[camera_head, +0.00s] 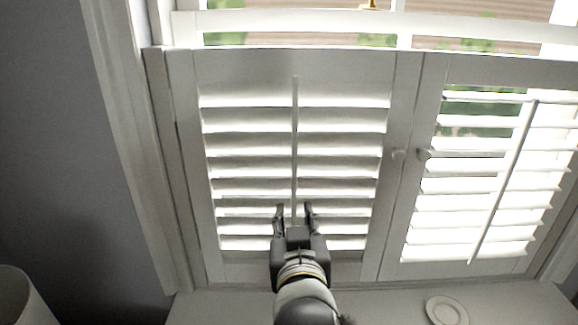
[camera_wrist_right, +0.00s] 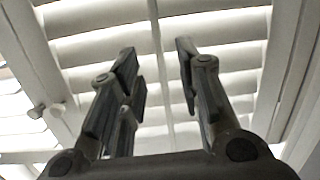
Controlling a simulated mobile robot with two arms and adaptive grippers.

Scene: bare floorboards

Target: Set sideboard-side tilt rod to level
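The left shutter panel holds a white vertical tilt rod (camera_head: 295,140) in front of its louvres (camera_head: 245,150), which are tilted mostly shut with thin strips of light between them. My right gripper (camera_head: 294,209) is open, with a finger on each side of the rod's lower part. In the right wrist view the rod (camera_wrist_right: 158,60) runs down between the spread fingers (camera_wrist_right: 157,65); I cannot tell whether either finger touches it. The right panel has its own tilt rod (camera_head: 503,185), and its louvres stand more open. My left gripper is not in view.
Two small knobs (camera_head: 398,154) sit on the frames where the panels meet. A white sill (camera_head: 390,297) below carries a small round dish (camera_head: 447,311). A pale rounded object (camera_head: 14,300) stands at the lower left, beside the grey wall (camera_head: 60,150).

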